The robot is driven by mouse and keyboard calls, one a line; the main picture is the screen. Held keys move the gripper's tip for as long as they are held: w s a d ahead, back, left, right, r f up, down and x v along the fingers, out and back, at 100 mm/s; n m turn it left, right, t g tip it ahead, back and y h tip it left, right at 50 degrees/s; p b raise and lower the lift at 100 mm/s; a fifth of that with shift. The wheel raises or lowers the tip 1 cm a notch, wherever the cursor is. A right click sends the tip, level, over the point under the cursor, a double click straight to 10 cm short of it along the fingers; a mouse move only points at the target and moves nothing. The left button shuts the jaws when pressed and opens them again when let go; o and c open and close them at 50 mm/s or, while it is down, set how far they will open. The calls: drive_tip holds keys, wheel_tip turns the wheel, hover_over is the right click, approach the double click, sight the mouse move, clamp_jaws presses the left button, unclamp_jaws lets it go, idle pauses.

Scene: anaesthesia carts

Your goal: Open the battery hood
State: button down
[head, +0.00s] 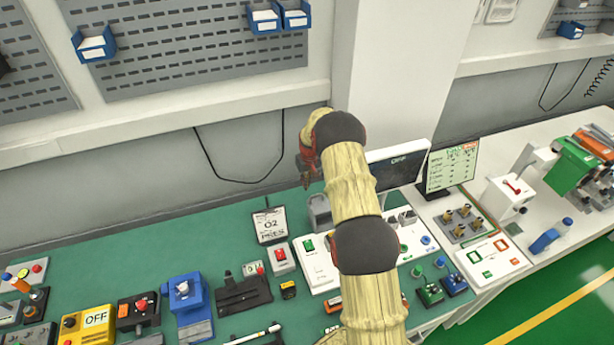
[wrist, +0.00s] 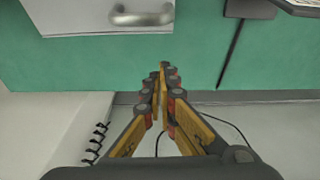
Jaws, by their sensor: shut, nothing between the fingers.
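My gripper (head: 306,176) hangs over the back of the green bench near the wall, partly hidden by my arm. In the wrist view its fingers (wrist: 163,72) are together with nothing between them. A pale box with a metal bar handle (wrist: 142,17) shows at the top left of the wrist view, apart from the fingertips. A grey box (head: 320,212) stands below my gripper in the head view, partly covered by my arm; it may be the same box. I cannot tell for certain which thing is the battery hood.
A clipboard marked O2 (head: 270,226) stands left of the grey box. A dark OFF screen (head: 397,163) and a chart stand (head: 450,168) are to the right. Several small devices line the bench front. The green bench top (head: 215,240) is bare towards the wall at left.

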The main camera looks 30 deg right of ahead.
drive_tip(key=s, duration=0.2)
drive_tip(key=s+r+p, duration=0.1)
drive_tip(key=shift+s+a, duration=0.4)
drive_tip(key=shift+s+a+r+t+b, duration=0.25)
drive_tip(key=shift+s+r+t+b, duration=0.35)
drive_tip(key=shift+s+b, duration=0.35)
drive_tip(key=shift+s+a+r+b, duration=0.25)
drive_tip(key=shift+s+r+b, duration=0.3)
drive_tip(key=shift+s, duration=0.4)
drive_tip(key=shift+r, duration=0.1)
